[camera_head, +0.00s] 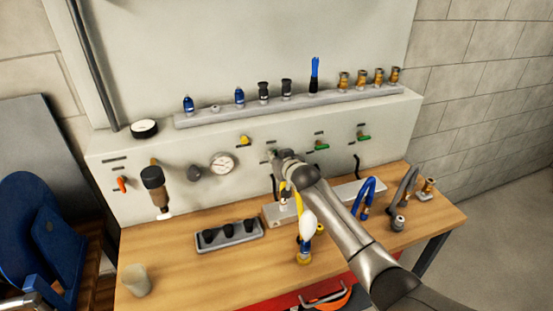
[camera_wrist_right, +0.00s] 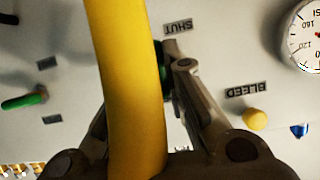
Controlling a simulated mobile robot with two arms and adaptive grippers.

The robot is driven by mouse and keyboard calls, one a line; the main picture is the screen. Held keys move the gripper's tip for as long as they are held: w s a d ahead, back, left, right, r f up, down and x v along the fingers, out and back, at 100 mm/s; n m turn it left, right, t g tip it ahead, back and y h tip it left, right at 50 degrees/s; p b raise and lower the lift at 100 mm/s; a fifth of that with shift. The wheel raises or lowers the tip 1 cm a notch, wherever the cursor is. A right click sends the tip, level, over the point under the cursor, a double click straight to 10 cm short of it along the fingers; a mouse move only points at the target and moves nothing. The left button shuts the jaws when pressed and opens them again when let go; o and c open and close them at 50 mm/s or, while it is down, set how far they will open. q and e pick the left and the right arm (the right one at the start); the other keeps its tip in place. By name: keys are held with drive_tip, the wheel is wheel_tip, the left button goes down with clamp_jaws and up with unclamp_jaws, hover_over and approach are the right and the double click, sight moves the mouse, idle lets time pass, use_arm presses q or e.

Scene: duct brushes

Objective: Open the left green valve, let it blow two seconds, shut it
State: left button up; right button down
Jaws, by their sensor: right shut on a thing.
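My right gripper (camera_head: 276,156) is at the panel, right of the yellow bleed knob (camera_head: 245,140). In the right wrist view, my right gripper (camera_wrist_right: 160,62) is shut on the left green valve (camera_wrist_right: 166,66), beside a "SHUT" label (camera_wrist_right: 177,26). Only a sliver of that green handle shows; a yellow hose (camera_wrist_right: 128,90) crosses in front of it and hides one fingertip. I cannot tell which way the handle points. In the head view my gripper and wrist cover the left valve. Two other green valves, the middle one (camera_head: 321,146) and the right one (camera_head: 363,136), are uncovered. My left gripper is not in view.
A pressure gauge (camera_head: 223,163) and an orange lever (camera_head: 122,184) are on the panel's left. The wooden bench (camera_head: 190,262) carries a black-socketed tray (camera_head: 230,235), a grey cup (camera_head: 136,279) and a blue hose (camera_head: 366,195). A shelf (camera_head: 225,115) of fittings runs above. The bench's front left is mostly clear.

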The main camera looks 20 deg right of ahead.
drive_tip(key=shift+f, duration=0.1)
drive_tip(key=c, duration=1.5)
unclamp_jaws()
drive_tip(key=v, duration=1.2)
drive_tip(key=shift+a, duration=0.1)
